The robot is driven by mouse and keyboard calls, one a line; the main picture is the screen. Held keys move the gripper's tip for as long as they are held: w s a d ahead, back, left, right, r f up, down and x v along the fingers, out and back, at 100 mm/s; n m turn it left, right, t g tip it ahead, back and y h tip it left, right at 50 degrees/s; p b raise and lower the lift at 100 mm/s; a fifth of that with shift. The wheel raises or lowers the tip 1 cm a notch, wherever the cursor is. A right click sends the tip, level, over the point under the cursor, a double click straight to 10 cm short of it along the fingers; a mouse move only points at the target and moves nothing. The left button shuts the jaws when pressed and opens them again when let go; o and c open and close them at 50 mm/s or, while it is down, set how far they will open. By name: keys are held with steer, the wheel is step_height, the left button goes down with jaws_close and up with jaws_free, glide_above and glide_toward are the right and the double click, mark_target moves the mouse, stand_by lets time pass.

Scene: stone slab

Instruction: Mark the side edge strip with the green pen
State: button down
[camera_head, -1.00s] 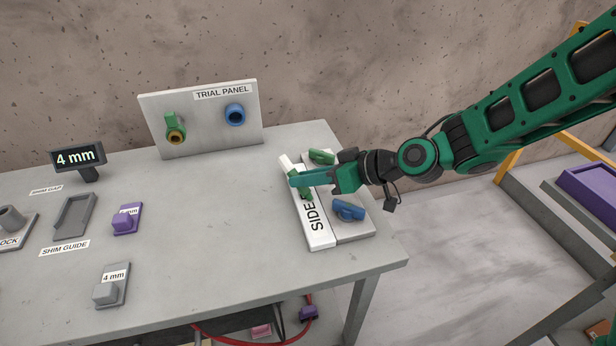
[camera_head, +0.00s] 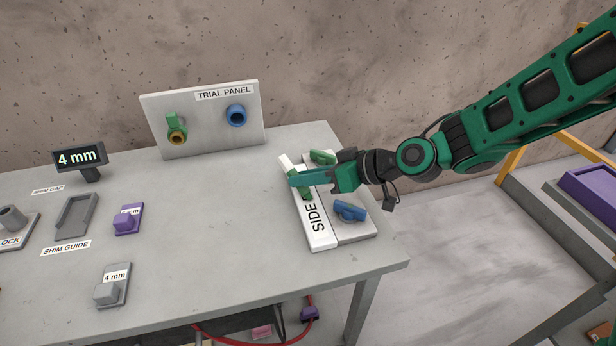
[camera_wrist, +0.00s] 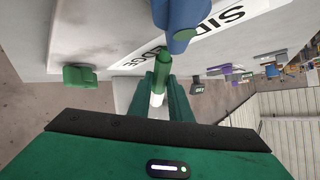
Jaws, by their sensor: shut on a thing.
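The side edge strip (camera_head: 316,236) is a long white bar lettered "SIDE" near the right end of the table. It also shows in the wrist view (camera_wrist: 207,33). My gripper (camera_head: 297,178) is over the far part of the strip, its green fingers crossing it from the right. It is shut on the green pen (camera_head: 306,192), which shows just below the fingers. In the wrist view, the pen (camera_wrist: 160,72) sits between the two fingers, green with a white part. I cannot tell whether its tip touches the strip.
A grey plate (camera_head: 355,228) beside the strip bears a blue piece (camera_head: 350,211) and a green piece (camera_head: 322,157). The trial panel (camera_head: 205,130) stands behind. The shim guide (camera_head: 75,216) and 4 mm block (camera_head: 113,286) are at left. The table's middle is clear.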

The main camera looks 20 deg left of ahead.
steer(key=shift+w+a, duration=0.35)
steer(key=shift+a, duration=0.3)
steer(key=shift+w+a, duration=0.35)
steer(key=shift+a, duration=0.3)
stand_by(2.5)
steer(key=shift+r, duration=3.45)
steer(key=w+d+f+m+t+h, duration=0.1)
steer(key=w+d+f+m+t, duration=0.25)
steer(key=w+d, duration=0.75)
steer(key=w+d+f+m+t+h, duration=0.1)
steer(key=w+d+m+t+h, duration=0.1)
steer(key=d, duration=1)
steer(key=w+d+f+m+t+h, duration=0.2)
steer(key=w+d+m+h, duration=0.1)
steer(key=d, duration=0.9)
steer(key=w+d+f+m+t+h, duration=0.2)
steer(key=d+m, duration=0.2)
steer(key=d, duration=0.9)
steer(key=shift+w, duration=0.3)
steer(key=shift+t, duration=0.25)
